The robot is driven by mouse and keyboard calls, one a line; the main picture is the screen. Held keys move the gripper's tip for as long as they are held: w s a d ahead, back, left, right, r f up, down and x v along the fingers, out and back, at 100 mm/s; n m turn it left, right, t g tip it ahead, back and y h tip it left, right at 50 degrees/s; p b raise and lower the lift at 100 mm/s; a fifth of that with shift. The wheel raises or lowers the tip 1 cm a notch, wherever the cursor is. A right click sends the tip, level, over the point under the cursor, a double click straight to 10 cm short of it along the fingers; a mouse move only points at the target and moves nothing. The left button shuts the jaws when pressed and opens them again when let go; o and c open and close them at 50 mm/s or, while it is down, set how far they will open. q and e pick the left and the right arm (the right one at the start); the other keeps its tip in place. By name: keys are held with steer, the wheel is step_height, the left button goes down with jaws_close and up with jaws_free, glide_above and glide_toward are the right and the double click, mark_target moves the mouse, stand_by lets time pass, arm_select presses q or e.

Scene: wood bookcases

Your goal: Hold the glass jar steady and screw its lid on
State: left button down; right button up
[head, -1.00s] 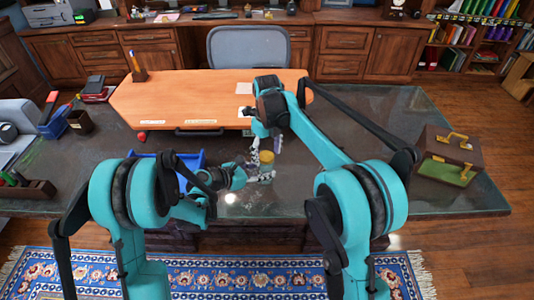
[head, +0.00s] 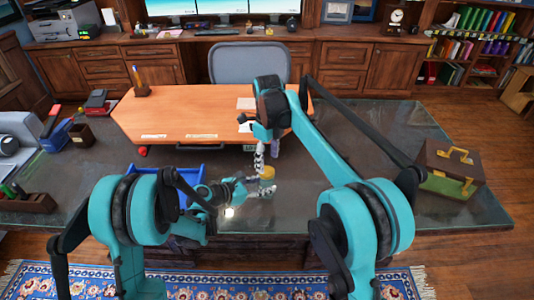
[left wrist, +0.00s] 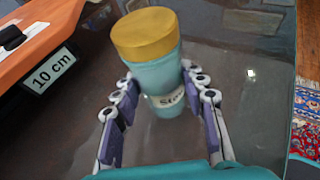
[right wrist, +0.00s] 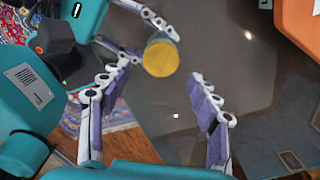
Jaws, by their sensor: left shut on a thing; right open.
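The glass jar (left wrist: 163,75) is pale teal with a partly hidden label and stands upright on the dark glass desktop. Its yellow lid (left wrist: 145,33) sits on top of it; how tightly it is turned cannot be told. The lid shows in the head view (head: 267,171) and from above in the right wrist view (right wrist: 160,58). My left gripper (left wrist: 158,82) is shut on the jar, a finger on each side below the lid. My right gripper (right wrist: 160,78) is open and empty above the jar, its fingers spread to either side of the lid in its view.
A blue tray (head: 180,171) lies left of the jar, behind my left arm. An orange-brown desk board (head: 190,112) lies behind, with a "10 cm" sign (left wrist: 52,70) near its edge. A brown case (head: 450,165) stands at right. The glass between jar and case is clear.

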steer(key=n, duration=0.7)
steer(key=shift+r, duration=0.25)
steer(key=n, duration=0.7)
steer(key=shift+r, duration=0.15)
steer(key=n, duration=0.7)
steer(key=shift+w+a+r, duration=0.1)
steer(key=shift+r, duration=0.15)
steer(key=n, duration=0.7)
steer(key=shift+r, duration=0.15)
steer(key=n, duration=0.4)
steer(key=shift+r+n, duration=0.15)
steer(key=shift+n, duration=0.25)
steer(key=n, duration=0.4)
steer(key=shift+r+n, duration=0.15)
steer(key=shift+n, duration=0.25)
steer(key=n, duration=0.4)
steer(key=shift+r, duration=0.1)
steer(key=n, duration=0.5)
steer(key=shift+r, duration=0.15)
